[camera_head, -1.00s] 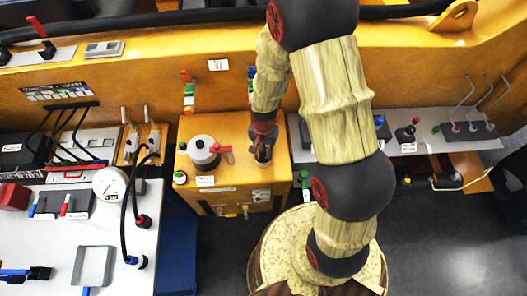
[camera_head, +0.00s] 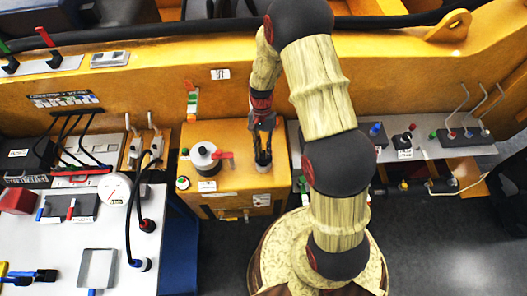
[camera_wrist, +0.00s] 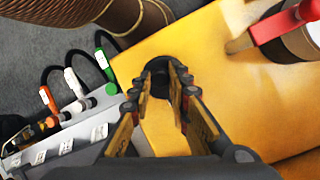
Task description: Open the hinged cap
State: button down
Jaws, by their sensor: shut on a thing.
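The hinged cap (camera_wrist: 161,86) appears to be the dark round part on top of the yellow housing (camera_head: 230,178). In the head view it is small, at the dark filler neck (camera_head: 263,167) near the housing's right side, and my gripper largely hides it. My gripper (camera_head: 263,152) comes down on it from above. In the wrist view the fingers (camera_wrist: 170,78) reach forward with the dark part between their tips, shut on it. The hinge is hidden, and I cannot tell how far the cap is raised.
A white round cap with a red lever (camera_head: 206,158) stands left of my gripper on the same housing. A green-and-white valve (camera_head: 192,105) stands behind it. A grey panel with switches (camera_head: 425,140) is to the right, and a white bench (camera_head: 60,250) is at the left.

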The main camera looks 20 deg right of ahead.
jog(key=c, duration=1.7)
grip_release()
jog(key=shift+o, duration=0.2)
jog(key=v, duration=1.2)
